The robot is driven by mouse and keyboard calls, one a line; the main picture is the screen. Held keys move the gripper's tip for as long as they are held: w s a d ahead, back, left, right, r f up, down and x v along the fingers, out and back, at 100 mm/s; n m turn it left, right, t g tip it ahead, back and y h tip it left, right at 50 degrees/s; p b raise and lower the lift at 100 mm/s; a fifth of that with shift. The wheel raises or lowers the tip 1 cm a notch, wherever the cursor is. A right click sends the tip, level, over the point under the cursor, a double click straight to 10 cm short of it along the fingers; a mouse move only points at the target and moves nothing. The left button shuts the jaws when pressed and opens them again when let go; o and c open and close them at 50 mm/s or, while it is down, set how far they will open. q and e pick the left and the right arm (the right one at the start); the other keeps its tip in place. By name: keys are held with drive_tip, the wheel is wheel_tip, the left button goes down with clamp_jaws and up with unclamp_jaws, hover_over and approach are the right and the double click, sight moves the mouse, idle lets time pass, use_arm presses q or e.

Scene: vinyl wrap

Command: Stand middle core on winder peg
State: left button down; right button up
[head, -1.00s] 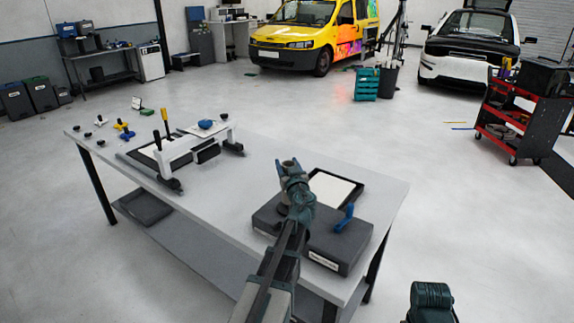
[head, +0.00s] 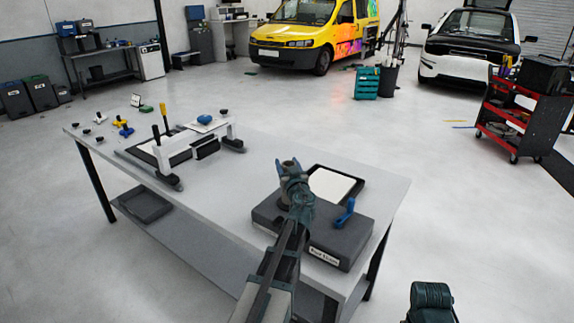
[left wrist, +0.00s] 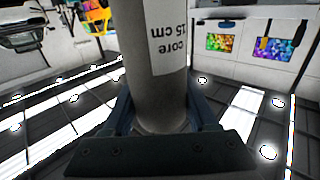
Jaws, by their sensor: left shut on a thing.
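My left gripper (head: 290,166) is over the dark grey box (head: 340,243) on the front right part of the table. In the left wrist view, this gripper (left wrist: 160,125) is shut on a grey cylindrical core (left wrist: 158,70) with a white label reading "core 15 cm", upside down in that view. The core's far ends are out of that view, and in the head view my gripper and arm mostly hide it. The box has a blue handle (head: 345,212) on top. I cannot make out a peg.
A black tray with a white sheet (head: 331,185) lies behind the box. The middle of the tabletop is clear.

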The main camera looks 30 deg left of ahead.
use_arm(q)
drive_tip(key=shift+c, duration=0.6)
unclamp_jaws()
drive_tip(key=v, duration=1.4)
drive_tip(key=shift+w+a, duration=0.1)
